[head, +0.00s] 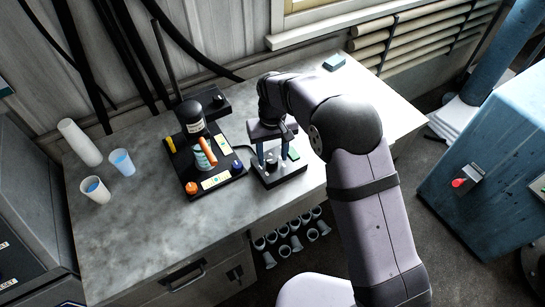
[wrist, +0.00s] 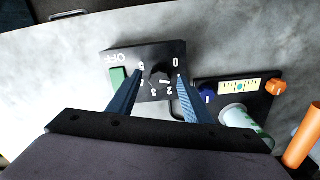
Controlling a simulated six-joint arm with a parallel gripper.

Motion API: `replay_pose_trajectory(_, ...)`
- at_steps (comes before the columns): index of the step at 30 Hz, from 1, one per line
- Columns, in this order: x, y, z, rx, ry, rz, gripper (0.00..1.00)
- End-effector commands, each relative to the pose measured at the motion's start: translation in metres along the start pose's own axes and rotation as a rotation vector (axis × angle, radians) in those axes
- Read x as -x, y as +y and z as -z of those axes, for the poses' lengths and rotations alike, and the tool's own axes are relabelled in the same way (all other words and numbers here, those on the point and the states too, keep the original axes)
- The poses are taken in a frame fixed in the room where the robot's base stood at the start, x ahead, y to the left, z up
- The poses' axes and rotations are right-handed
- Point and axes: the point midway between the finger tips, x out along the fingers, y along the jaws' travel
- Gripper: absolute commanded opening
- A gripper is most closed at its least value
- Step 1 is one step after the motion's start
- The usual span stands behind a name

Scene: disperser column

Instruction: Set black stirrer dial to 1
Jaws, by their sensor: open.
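The black stirrer dial (wrist: 161,73) sits on a dark control box (wrist: 118,55) with white numbers around it, among them 0, 2 and 3, and the word OFF. Which number the dial points to is too small to tell. My gripper (wrist: 158,78) is open, with one blue finger on each side of the dial; whether they touch it cannot be told. In the head view, my gripper (head: 270,155) points down over the control box (head: 277,180), and the dial (head: 271,163) shows between the fingers.
A green switch (wrist: 117,77) is beside the dial. To the left stands the disperser base (head: 185,160) with an orange knob (head: 191,188), a blue knob (head: 237,165) and a vessel (head: 203,155). Cups (head: 95,189) stand at the far left. The bench front (head: 150,235) is clear.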

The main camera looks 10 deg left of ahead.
Motion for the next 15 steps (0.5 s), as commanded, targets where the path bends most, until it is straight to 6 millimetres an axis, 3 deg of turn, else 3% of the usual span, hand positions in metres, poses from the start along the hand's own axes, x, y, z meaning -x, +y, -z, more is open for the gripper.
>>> replay_pose_trajectory(9,0.042,0.0,0.001,0.0,0.006,0.0,0.45)
replay_pose_trajectory(15,0.058,0.0,0.001,0.0,0.004,0.0,0.45)
